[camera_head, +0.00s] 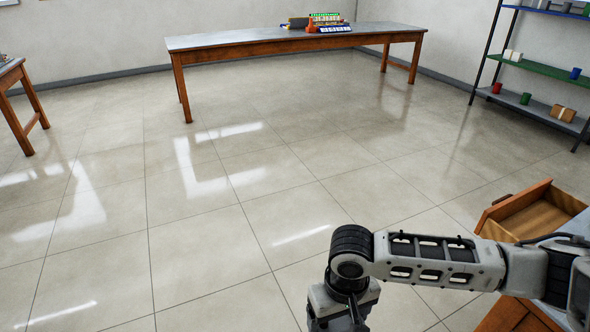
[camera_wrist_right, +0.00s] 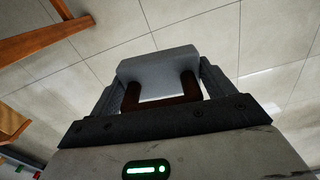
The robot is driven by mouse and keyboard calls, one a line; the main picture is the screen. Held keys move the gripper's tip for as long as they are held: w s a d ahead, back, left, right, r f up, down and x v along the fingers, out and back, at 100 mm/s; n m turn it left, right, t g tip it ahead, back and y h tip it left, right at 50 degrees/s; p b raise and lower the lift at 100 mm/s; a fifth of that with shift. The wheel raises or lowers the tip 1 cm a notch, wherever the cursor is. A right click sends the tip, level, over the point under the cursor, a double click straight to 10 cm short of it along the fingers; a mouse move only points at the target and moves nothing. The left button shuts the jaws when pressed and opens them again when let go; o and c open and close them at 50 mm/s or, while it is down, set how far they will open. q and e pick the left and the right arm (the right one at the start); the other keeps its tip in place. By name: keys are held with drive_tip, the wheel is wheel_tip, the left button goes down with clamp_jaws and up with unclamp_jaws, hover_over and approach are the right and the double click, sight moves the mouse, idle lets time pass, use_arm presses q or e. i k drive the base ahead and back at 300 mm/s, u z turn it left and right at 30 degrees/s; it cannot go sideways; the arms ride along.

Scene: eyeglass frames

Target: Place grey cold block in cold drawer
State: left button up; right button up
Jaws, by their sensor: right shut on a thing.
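The grey block (camera_wrist_right: 158,65) is between the two fingers of my right gripper (camera_wrist_right: 157,88) in the right wrist view. A dark brown U-shaped part (camera_wrist_right: 132,96) shows at its near side, between the block and the gripper body. The right gripper is shut on the block, held above the tiled floor. In the head view my right arm comes in from the right, and the wrist hangs down at the bottom; the fingertips and block are out of that frame. An open wooden drawer (camera_head: 541,208) is at the right, beyond the forearm. My left gripper is not in view.
A long wooden table (camera_head: 290,40) with several coloured items stands at the back. A shelf rack (camera_head: 535,66) with cups and a box is at the back right. Another table (camera_head: 12,74) is at the left. The tiled floor (camera_head: 220,200) between is clear.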

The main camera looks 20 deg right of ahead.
sight(526, 235)
drive_tip(key=z, duration=0.4)
drive_tip(key=i, duration=2.05)
drive_tip(key=z, duration=1.95)
drive_tip(key=i, duration=1.05)
drive_tip(key=z, duration=1.05)
drive_tip(key=i, duration=0.65)
drive_tip(key=z, duration=0.05)
